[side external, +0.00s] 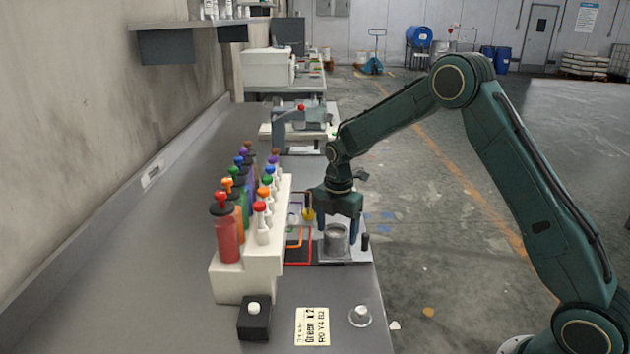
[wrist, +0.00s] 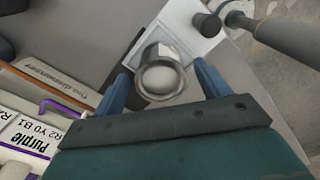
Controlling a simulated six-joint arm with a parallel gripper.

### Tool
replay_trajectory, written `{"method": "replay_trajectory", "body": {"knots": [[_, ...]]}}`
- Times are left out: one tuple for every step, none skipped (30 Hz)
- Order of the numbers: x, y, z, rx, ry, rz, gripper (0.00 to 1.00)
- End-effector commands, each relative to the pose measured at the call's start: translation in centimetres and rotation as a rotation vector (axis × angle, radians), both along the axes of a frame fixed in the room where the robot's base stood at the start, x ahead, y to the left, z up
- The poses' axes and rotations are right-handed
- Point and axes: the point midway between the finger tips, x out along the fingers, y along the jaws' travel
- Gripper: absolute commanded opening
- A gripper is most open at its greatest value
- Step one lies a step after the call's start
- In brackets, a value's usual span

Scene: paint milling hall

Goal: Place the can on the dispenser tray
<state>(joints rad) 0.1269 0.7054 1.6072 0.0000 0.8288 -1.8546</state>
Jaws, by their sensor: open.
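The can (side external: 335,242) is a small grey metal cylinder, upright on the pale dispenser tray (side external: 357,254) at the bench's right edge. My gripper (side external: 338,226) is above it, pointing down, with its blue fingers open on either side of the can. In the wrist view the can (wrist: 161,78) sits between the two spread fingers (wrist: 160,88), with a visible gap on each side. The pale tray (wrist: 190,32) shows behind the can there. The can's base is partly hidden, so its exact seating on the tray is unclear.
A stepped white rack (side external: 247,270) of coloured dispenser bottles stands left of the tray. A black block with a white button (side external: 254,308), a label card (side external: 312,326) and a round knob (side external: 360,316) lie nearer. A short black post (side external: 365,242) stands right of the can.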

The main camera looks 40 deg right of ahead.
Motion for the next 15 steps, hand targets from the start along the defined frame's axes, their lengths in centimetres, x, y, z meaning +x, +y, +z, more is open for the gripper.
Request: {"method": "replay_trajectory", "body": {"knots": [[0.1,0.0,0.9,0.000,-0.004,0.000,0.75],[0.1,0.0,1.3,0.000,-0.004,0.000,0.75],[0.1,0.0,2.0,0.000,-0.004,0.000,0.75],[0.1,0.0,2.5,0.000,-0.005,0.000,0.75],[0.1,0.0,3.0,-0.001,-0.003,0.000,0.75],[0.1,0.0,3.7,0.000,-0.004,0.000,0.75],[0.1,0.0,4.2,0.000,-0.004,0.000,0.75],[0.1,0.0,4.7,0.000,-0.004,0.000,0.75],[0.1,0.0,5.3,0.000,-0.004,0.000,0.75],[0.0,0.0,5.8,-0.001,-0.003,0.000,0.75],[0.1,0.0,6.2,0.000,-0.004,0.000,0.75],[0.0,0.0,6.8,-0.001,-0.003,0.000,0.75],[0.1,0.0,7.2,-0.001,-0.003,0.000,0.75],[0.1,0.0,7.5,-0.001,-0.003,0.000,0.75],[0.0,0.0,7.9,0.000,-0.001,0.000,0.75]]}}
